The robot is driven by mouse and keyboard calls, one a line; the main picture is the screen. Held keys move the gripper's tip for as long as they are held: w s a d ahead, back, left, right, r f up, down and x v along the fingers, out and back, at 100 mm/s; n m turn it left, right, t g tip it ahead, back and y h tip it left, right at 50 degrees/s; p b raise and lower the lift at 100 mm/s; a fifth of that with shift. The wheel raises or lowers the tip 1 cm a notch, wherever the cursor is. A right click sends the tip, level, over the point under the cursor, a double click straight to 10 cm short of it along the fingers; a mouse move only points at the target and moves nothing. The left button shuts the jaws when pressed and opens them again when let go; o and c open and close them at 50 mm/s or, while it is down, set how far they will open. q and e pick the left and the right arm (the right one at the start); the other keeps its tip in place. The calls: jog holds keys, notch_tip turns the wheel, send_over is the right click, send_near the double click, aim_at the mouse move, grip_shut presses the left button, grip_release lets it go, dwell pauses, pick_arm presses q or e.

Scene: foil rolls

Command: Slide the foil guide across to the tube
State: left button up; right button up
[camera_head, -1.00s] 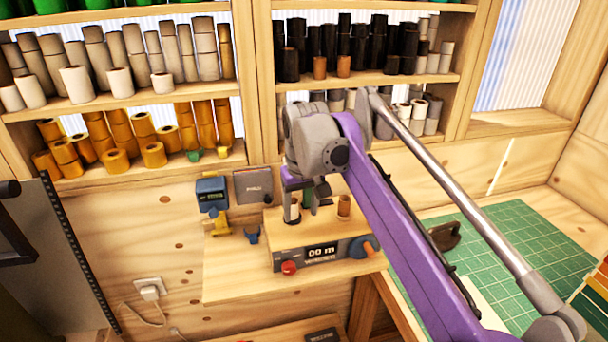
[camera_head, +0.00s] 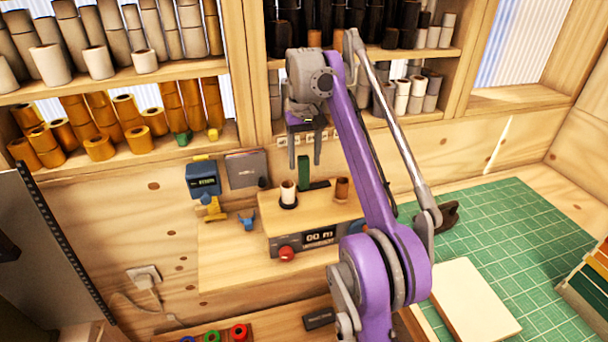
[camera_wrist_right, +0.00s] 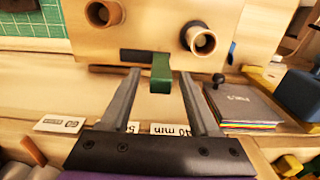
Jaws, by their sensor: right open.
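The foil guide is a small upright green block (camera_head: 304,172) at the back of the winding machine (camera_head: 318,212), at the end of a short dark slot. A pale tube (camera_head: 288,192) stands on a black-ringed spindle to its left in the head view; a brown tube (camera_head: 342,188) stands to its right. My right gripper (camera_head: 305,167) is open and points down at the guide. In the right wrist view, its fingertips (camera_wrist_right: 160,73) lie on either side of the green guide (camera_wrist_right: 160,85), with gaps showing. The tube shows upper right there (camera_wrist_right: 203,42). My left gripper is out of view.
Shelves of rolls (camera_head: 120,125) stand behind. A blue device (camera_head: 203,178) and a grey booklet (camera_head: 246,169) are left of the machine. A green cutting mat (camera_head: 520,240) with a pale board (camera_head: 470,300) lies to the right. The machine has a red knob (camera_head: 286,254).

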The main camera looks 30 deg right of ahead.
aim_at(304, 184)
jog(key=shift+w+f+b, duration=0.15)
jog(key=shift+f+b, duration=0.25)
jog(key=shift+f, duration=1.5)
grip_shut()
